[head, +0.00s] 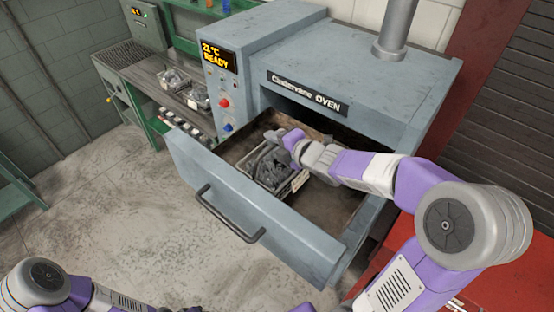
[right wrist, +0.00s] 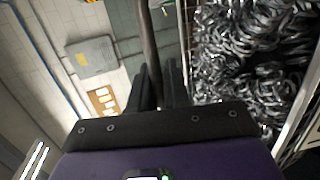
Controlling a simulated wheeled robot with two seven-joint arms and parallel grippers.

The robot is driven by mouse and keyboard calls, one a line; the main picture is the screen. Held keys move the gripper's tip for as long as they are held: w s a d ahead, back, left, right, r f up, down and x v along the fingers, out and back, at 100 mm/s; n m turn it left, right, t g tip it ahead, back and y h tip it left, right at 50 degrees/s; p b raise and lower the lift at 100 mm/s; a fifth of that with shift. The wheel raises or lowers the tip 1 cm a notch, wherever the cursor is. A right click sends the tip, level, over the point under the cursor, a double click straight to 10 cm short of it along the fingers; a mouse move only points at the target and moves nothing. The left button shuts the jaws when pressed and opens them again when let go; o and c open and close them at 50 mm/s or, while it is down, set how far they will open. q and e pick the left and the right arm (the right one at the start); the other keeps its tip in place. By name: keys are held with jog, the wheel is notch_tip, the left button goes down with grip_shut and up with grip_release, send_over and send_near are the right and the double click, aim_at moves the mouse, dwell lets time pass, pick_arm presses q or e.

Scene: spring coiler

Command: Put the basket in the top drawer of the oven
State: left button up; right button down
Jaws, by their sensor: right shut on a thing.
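The oven (head: 330,60) is a grey-blue box with its top drawer (head: 240,205) pulled out toward me. The wire basket (head: 262,172), full of dark metal springs, is inside the open drawer, toward its left side. I cannot tell whether it touches the drawer floor. My right gripper (head: 270,136) is shut on the basket's thin handle. In the right wrist view the gripper's dark fingers (right wrist: 158,85) close around this bar, and the basket's coiled springs (right wrist: 250,60) fill the right side. My left arm shows at the lower left, its gripper cut off by the picture edge.
Two more baskets of metal parts (head: 185,88) stand on the green bench (head: 140,70) left of the oven. The drawer's right part (head: 325,205) is bare. A flue pipe (head: 396,30) rises from the oven top. The concrete floor at left is clear.

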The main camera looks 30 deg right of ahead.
aim_at(265, 147)
notch_tip(265, 147, down, 4)
jog(key=shift+r+b, duration=0.2)
jog(key=shift+b, duration=0.2)
jog(key=shift+f, duration=0.4)
jog(key=c, duration=1.6)
grip_release()
jog(key=shift+f, duration=0.2)
jog(key=o, duration=0.5)
jog(key=shift+r, duration=0.15)
